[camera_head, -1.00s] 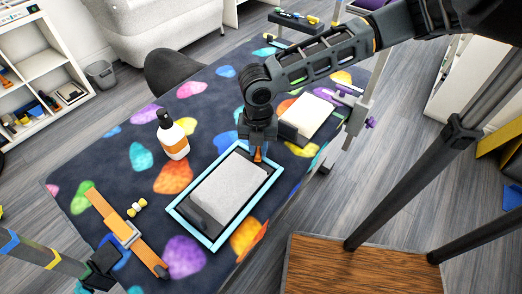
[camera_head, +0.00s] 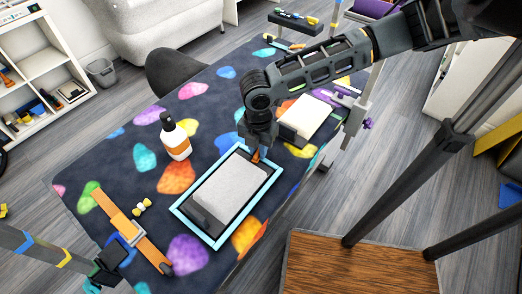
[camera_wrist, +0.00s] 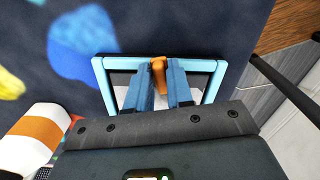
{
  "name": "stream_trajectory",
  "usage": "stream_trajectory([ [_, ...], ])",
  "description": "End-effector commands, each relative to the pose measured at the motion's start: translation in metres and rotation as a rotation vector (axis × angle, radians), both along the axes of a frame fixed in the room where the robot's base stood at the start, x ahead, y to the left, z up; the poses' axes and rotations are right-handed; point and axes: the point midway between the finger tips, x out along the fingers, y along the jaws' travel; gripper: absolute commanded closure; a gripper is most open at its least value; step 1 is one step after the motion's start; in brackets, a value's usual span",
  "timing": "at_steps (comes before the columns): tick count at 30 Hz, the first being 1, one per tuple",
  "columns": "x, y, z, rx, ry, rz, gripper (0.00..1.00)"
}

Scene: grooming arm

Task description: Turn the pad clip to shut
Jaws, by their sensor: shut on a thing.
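The orange pad clip (camera_head: 256,156) sits at the far short edge of a light blue frame (camera_head: 190,231) around a grey pad (camera_head: 226,190) on the table. In the wrist view the clip (camera_wrist: 158,72) stands between my two blue fingers. My gripper (camera_head: 257,150) points down at that edge and is shut on the clip; its fingertips (camera_wrist: 160,78) are by the frame's rim (camera_wrist: 206,65). My gripper hides part of the clip in the head view, and the fingers hide much of the pad in the wrist view.
A white bottle with an orange label (camera_head: 175,138) stands left of the frame. An orange strap-like bar (camera_head: 132,229) and a small yellow-white item (camera_head: 142,207) lie near the left end. A white pad (camera_head: 310,116) lies beyond my gripper. A grey chair (camera_head: 178,72) is behind the table.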

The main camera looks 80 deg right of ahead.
Motion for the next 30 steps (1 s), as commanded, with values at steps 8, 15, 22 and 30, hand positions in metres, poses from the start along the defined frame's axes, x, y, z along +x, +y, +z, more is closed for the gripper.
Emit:
stream_trajectory([
  [8, -0.0003, -0.0011, 0.0011, -0.002, 0.000, -0.124, 1.00],
  [15, -0.0002, -0.0011, 0.0003, -0.003, 0.001, -0.127, 1.00],
  [22, -0.0001, -0.0010, 0.0002, -0.002, 0.000, -0.164, 0.74],
  [30, -0.0001, -0.0004, 0.0001, -0.001, 0.000, -0.162, 0.56],
])
